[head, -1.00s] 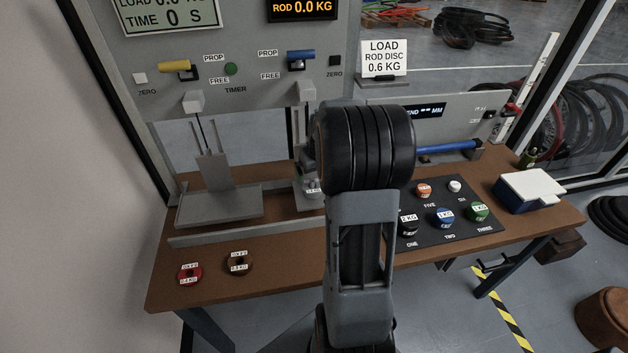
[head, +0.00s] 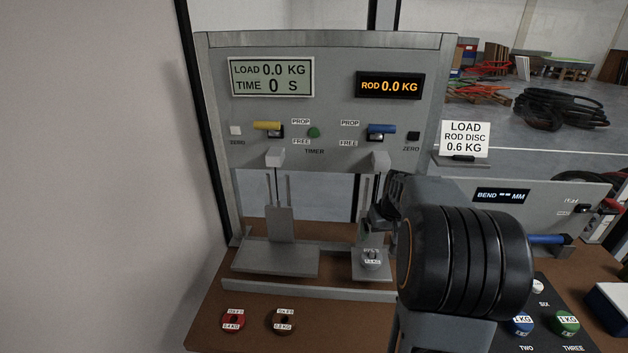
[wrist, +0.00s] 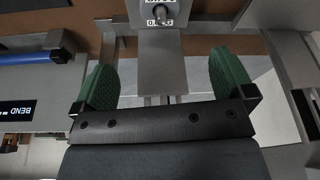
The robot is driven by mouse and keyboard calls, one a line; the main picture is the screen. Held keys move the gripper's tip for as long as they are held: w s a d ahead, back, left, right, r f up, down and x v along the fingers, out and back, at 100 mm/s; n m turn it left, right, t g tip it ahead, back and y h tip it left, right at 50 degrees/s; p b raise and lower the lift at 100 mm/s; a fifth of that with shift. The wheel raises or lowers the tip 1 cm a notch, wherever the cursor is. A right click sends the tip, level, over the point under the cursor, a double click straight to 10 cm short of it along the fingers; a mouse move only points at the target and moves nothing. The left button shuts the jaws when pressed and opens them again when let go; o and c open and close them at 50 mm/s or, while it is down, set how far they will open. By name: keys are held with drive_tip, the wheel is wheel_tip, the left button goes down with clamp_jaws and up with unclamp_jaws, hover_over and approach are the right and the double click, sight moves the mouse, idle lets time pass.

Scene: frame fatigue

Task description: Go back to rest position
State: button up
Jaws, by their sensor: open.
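My gripper (wrist: 162,85) shows in the wrist view with its two green pads wide apart and nothing between them. In the head view the gripper (head: 388,200) is partly hidden behind my own arm, in front of the right side of the grey test frame (head: 330,150). A grey disc (head: 371,258) sits on the right-hand platform of the frame, below the gripper. The same disc with its central peg shows at the top of the wrist view (wrist: 158,14), beyond the pads and apart from them.
A red disc (head: 233,321) and a brown disc (head: 281,321) lie on the table's front left. Blue (head: 520,324) and green (head: 566,322) weights stand at right. The rod display (head: 390,86) reads 0.0 KG. A sign (head: 464,139) says rod disc 0.6 KG. The bend unit (head: 550,200) is at right.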

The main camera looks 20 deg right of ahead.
drive_tip(key=s+a+r+n, duration=0.1)
drive_tip(key=s+a, duration=0.6)
drive_tip(key=a, duration=0.4)
drive_tip(key=s+a+r+n, duration=0.1)
drive_tip(key=s+a+n, duration=0.1)
drive_tip(key=s+a, duration=0.5)
drive_tip(key=a, duration=0.4)
drive_tip(key=shift+a+y, duration=0.3)
drive_tip(key=shift+y, duration=0.1)
